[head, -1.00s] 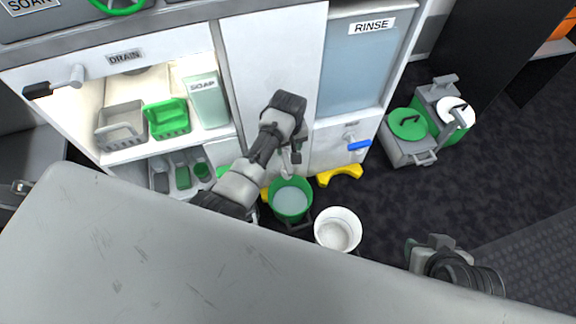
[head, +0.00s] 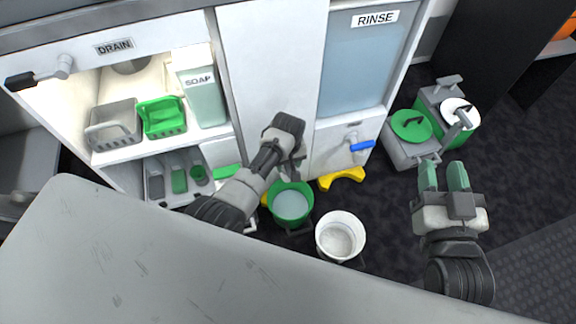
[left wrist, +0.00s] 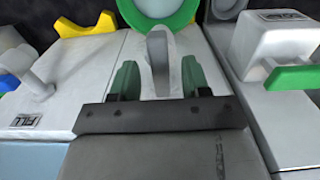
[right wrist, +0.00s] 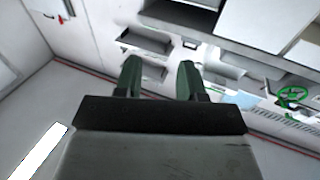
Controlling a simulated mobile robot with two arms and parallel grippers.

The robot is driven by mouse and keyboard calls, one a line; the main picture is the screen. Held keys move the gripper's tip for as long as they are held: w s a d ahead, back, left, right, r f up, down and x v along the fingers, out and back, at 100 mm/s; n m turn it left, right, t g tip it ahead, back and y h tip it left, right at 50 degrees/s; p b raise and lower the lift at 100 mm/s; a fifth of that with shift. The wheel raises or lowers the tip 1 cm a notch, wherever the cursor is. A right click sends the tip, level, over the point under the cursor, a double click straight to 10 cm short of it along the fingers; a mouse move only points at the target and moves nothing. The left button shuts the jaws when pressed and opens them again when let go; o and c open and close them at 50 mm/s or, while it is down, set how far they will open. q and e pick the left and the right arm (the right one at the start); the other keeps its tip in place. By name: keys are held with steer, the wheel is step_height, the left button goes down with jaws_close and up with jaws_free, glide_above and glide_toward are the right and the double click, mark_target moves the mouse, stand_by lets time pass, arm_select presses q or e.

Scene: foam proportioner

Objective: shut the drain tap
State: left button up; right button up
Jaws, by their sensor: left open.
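The drain tap, a grey stub with a black lever handle (head: 36,78), is on the cabinet front at the far left, beside the DRAIN label (head: 114,46). The lever points left. My left gripper (head: 294,164) is far to its right, low at the cabinet front above the green bucket (head: 292,203); its fingers are mostly hidden in the head view. In the left wrist view my left gripper (left wrist: 160,78) is open, with a grey upright piece (left wrist: 158,50) showing between its fingers; contact cannot be told. My right gripper (head: 443,176) is open and empty at the right.
A blue-handled tap (head: 361,146) is on the cabinet under the RINSE tank (head: 362,65). A white bucket (head: 340,236) and a yellow foot (head: 341,179) stand on the floor. Grey and green canisters (head: 410,126) are at the right. A grey surface (head: 150,245) fills the front.

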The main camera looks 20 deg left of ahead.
arm_select(q)
steer(key=shift+f, duration=0.6)
arm_select(e)
steer(key=shift+s+a+r+t, duration=0.1)
steer(key=shift+a+r+t, duration=0.05)
steer(key=shift+r+t, duration=0.85)
arm_select(q)
jaws_close()
